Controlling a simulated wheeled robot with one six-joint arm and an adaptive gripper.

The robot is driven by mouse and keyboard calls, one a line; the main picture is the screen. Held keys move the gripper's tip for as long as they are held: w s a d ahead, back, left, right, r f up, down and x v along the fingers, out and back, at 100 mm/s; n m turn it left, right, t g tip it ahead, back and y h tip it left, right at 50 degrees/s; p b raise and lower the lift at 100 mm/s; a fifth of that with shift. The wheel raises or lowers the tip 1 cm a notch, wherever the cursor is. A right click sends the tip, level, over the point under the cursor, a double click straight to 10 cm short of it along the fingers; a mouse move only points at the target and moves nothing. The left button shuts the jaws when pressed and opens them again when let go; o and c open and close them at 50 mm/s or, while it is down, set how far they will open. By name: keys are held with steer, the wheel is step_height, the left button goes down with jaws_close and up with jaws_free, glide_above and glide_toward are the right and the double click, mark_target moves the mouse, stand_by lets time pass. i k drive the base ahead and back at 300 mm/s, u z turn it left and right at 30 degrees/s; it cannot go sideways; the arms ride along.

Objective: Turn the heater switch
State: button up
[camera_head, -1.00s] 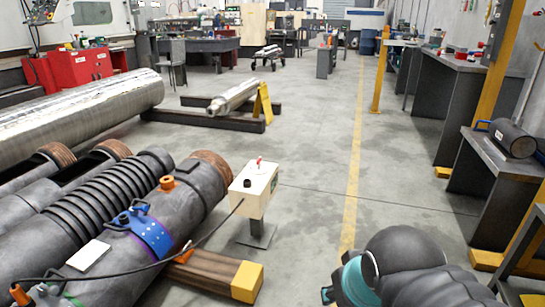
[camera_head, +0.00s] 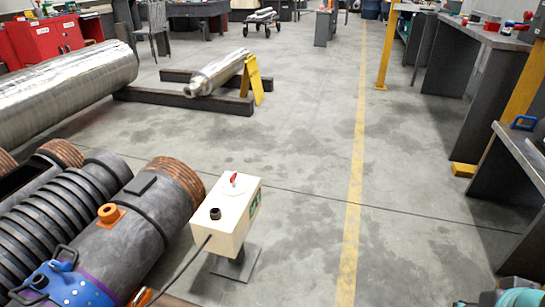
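The heater control box (camera_head: 228,215) is cream-coloured and stands on a grey post and square foot on the floor, just right of the barrel ends. On its top are a red switch (camera_head: 234,178) at the far end and a dark round fitting (camera_head: 215,213) nearer me. A dark cable runs from the box down to the lower left. At the bottom right corner only a small teal and dark part of my arm shows. My gripper's fingertips cannot be made out, and it is well away from the box.
Dark barrels (camera_head: 120,232) with a blue clamp (camera_head: 62,285) fill the lower left. A large metal cylinder (camera_head: 70,82) and a shaft on dark beams lie behind. Workbenches (camera_head: 462,60) line the right. The floor around the yellow line (camera_head: 354,190) is clear.

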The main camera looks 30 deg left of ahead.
mark_target(233, 179)
steer(key=u, duration=0.2)
steer(key=i, duration=0.9)
steer(key=u, duration=1.3)
steer(key=i, duration=0.6)
steer(key=u, duration=0.65)
